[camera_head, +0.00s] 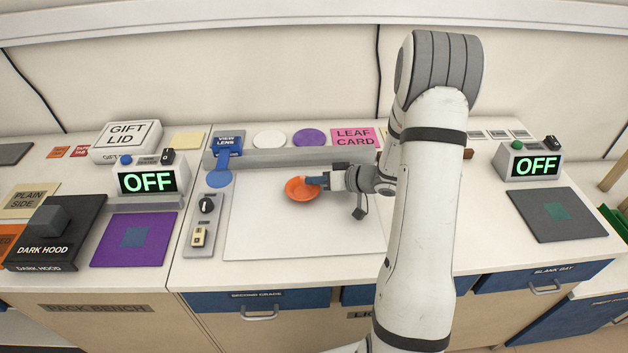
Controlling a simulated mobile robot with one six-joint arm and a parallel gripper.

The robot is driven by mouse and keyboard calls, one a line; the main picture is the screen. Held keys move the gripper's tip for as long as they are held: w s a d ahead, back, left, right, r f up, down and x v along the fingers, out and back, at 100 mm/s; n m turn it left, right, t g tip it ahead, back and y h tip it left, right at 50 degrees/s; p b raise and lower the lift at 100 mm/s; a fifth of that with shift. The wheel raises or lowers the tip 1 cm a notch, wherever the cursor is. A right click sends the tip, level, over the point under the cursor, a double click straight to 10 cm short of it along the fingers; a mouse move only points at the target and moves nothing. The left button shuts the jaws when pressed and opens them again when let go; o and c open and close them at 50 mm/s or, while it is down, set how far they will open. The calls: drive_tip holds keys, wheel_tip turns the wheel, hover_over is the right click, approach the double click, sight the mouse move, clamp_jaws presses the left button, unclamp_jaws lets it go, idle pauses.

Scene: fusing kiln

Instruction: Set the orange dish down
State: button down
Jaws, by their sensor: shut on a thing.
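The orange dish (299,190) is a small shallow round bowl over the left-centre part of the white board (300,236) on the bench. The dish looks about level. I cannot tell whether its underside touches the board or is slightly above it. My arm comes from the front right and hides part of the board's right side.
A switch panel (207,222) and blue view lens (221,177) stand left of the board. Behind are white (269,139) and purple (309,138) discs and a pink leaf card (353,137). OFF displays stand left (149,182) and right (535,167). The board's front is clear.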

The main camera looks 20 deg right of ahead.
drive_tip(key=c, duration=1.8)
unclamp_jaws()
drive_tip(key=v, duration=1.1)
drive_tip(key=shift+s+d+r, duration=0.15)
drive_tip(key=shift+s+r, duration=0.05)
drive_tip(key=shift+r, duration=0.05)
drive_tip(key=shift+w+d+r+h, duration=0.1)
drive_tip(key=shift+d+r+h, duration=0.1)
drive_tip(key=shift+h, duration=0.1)
drive_tip(key=w+d+r+t+h, duration=0.2)
drive_tip(key=w+r+h, duration=0.2)
drive_tip(key=r+h, duration=0.25)
drive_tip(key=s+r+m+h, duration=0.3)
drive_tip(key=s+r+h, duration=0.1)
drive_tip(key=r+h, duration=0.1)
drive_tip(key=s+a+g, duration=0.2)
drive_tip(key=s+a, duration=0.2)
drive_tip(key=s, duration=0.3)
drive_tip(key=s+a+g+y, duration=0.1)
drive_tip(key=s+a+g, duration=0.2)
drive_tip(key=s, duration=0.3)
drive_tip(key=s+a+g+y, duration=0.1)
drive_tip(key=s+a+g, duration=0.1)
drive_tip(key=s+a, duration=0.4)
drive_tip(key=shift+s+a+r+g, duration=0.1)
drive_tip(key=shift+s+g, duration=0.05)
drive_tip(key=shift+s, duration=0.3)
drive_tip(key=shift+s+a+r+g, duration=0.1)
drive_tip(key=shift+s+g, duration=0.05)
drive_tip(key=shift+s, duration=0.25)
